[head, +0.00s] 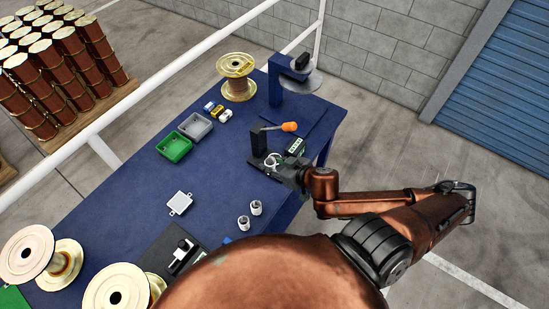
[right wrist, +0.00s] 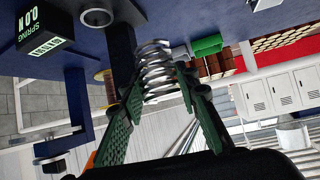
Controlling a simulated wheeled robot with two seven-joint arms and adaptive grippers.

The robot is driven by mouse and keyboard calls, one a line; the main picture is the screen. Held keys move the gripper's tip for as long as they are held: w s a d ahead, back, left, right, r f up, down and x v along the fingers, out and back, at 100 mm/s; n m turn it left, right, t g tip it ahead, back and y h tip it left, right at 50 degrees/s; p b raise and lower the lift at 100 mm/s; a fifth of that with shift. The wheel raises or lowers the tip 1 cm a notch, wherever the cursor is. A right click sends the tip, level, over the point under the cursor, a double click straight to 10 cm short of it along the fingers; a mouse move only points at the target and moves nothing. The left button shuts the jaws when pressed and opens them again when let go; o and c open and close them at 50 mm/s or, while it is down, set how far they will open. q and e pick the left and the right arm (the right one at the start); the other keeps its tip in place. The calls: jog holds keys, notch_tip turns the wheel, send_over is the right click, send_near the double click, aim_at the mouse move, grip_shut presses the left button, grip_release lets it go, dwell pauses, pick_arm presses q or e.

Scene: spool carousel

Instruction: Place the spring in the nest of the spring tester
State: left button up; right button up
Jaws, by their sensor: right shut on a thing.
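The spring tester (head: 258,140) stands near the table's right edge, with a dark post, an orange-knobbed lever (head: 288,127) and a small display (head: 296,146). The display also shows in the right wrist view (right wrist: 45,38), reading "SPRING 0.0 N". My right gripper (head: 278,167) is shut on a silver coil spring (right wrist: 157,72), held between its green-padded fingers beside the tester. A round silver part (right wrist: 97,15), perhaps the nest, shows beside the spring, apart from it in the picture. I cannot tell the spring's height over the nest. My left gripper is not in view.
Two silvery cylinders, likely springs (head: 243,222), stand on the blue table (head: 150,185). Green (head: 174,147) and grey (head: 196,126) trays, a white plate (head: 180,202), a copper spool (head: 238,88) and a blue stand (head: 275,80) are around. The table's middle is mostly clear.

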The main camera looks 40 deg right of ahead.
jog(key=w+d+f+b, duration=0.8)
jog(key=w+d+f, duration=0.1)
jog(key=shift+f, duration=0.1)
notch_tip(320, 180, down, 4)
jog(key=shift+w+d+r+b, duration=0.15)
jog(key=shift+r+b, duration=0.1)
jog(key=shift+b, duration=0.15)
jog(key=o, duration=1)
jog(key=shift+f, duration=0.1)
